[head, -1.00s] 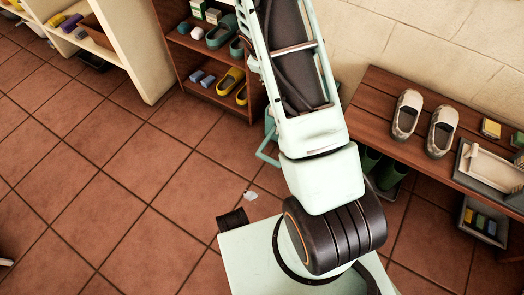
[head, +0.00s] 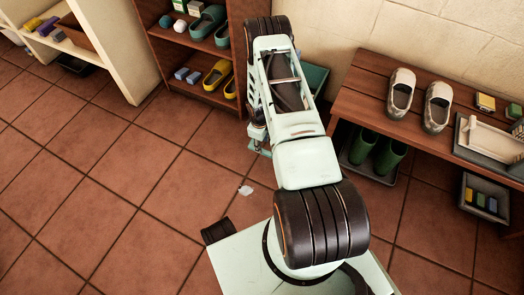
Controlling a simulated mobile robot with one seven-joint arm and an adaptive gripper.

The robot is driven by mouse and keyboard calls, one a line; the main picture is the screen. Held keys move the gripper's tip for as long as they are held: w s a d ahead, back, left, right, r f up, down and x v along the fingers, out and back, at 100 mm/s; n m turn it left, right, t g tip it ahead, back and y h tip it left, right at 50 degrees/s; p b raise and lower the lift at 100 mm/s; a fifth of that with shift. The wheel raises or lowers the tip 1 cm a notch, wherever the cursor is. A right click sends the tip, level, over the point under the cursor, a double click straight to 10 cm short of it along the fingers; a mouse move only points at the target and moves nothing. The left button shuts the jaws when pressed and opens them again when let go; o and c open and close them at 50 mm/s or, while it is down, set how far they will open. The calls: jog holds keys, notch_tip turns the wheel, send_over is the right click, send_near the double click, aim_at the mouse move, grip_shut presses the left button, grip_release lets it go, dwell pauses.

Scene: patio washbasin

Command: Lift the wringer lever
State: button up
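A teal bucket-like body (head: 316,78) shows behind my arm, next to the bench; most of it is hidden. A thin teal bar (head: 264,152), which may be the wringer lever, shows just left of my arm, low over the floor. My gripper (head: 257,134) appears as a small pale and dark shape hanging at the left of my forearm, close above this bar. I cannot tell whether they touch. Its fingers are too small and covered to tell open from shut.
A wooden shelf (head: 185,65) with yellow and teal clogs stands behind left. A wooden bench (head: 365,95) at right carries pale shoes and a grey tray (head: 490,138). Green boots (head: 388,157) stand under it. The tiled floor (head: 110,190) at left is mostly clear.

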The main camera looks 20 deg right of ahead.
jog(key=f+b, duration=0.1)
jog(key=f, duration=0.4)
jog(key=shift+w+d+f+b, duration=0.2)
jog(key=shift+f+b, duration=0.15)
jog(key=shift+b, duration=0.05)
jog(key=shift+c, duration=0.6)
grip_shut()
